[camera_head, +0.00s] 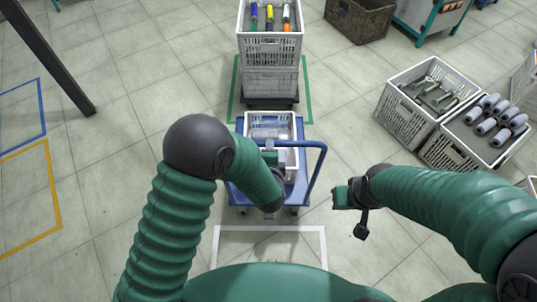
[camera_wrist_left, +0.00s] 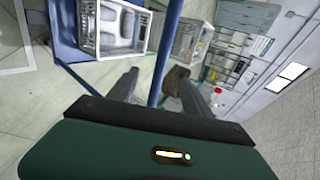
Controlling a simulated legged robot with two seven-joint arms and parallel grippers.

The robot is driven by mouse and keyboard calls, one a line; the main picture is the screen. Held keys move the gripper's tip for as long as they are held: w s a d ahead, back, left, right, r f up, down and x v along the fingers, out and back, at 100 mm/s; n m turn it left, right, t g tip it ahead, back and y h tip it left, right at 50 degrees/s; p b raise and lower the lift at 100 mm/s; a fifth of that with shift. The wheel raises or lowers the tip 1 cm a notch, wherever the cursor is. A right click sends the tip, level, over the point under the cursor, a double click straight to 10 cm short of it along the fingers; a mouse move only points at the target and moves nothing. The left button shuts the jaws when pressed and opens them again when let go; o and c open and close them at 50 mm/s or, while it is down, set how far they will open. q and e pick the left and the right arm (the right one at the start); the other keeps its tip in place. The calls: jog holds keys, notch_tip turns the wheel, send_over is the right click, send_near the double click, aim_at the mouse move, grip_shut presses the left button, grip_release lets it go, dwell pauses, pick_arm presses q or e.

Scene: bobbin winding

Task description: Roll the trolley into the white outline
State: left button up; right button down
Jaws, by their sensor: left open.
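The blue trolley (camera_head: 237,196) stands on the floor in the middle, with a white crate (camera_head: 294,125) on it. Its blue push handle (camera_head: 317,168) rises at the right. The white outline (camera_head: 270,228) lies just nearer to me than the trolley; its near part is hidden by my body. My left gripper (camera_head: 285,150) is over the trolley near the handle, partly hidden by my arm. In the left wrist view, the left gripper (camera_wrist_left: 160,92) is open, with the blue handle bar (camera_wrist_left: 168,45) running between its fingers. My right gripper (camera_head: 343,196) hangs empty right of the trolley; its jaws are unclear.
Stacked white crates (camera_head: 270,82) stand on a dolly inside a green outline (camera_head: 308,95) behind the trolley. Two filled grey crates (camera_head: 403,118) are at the right. A dark post (camera_head: 60,70) and blue and yellow outlines (camera_head: 52,190) are at the left.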

pick_arm(q)
jog(key=b+x, duration=0.2)
jog(key=x, duration=0.5)
jog(key=shift+w+f, duration=0.15)
jog(key=shift+w, duration=0.1)
grip_shut()
dwell(1.2)
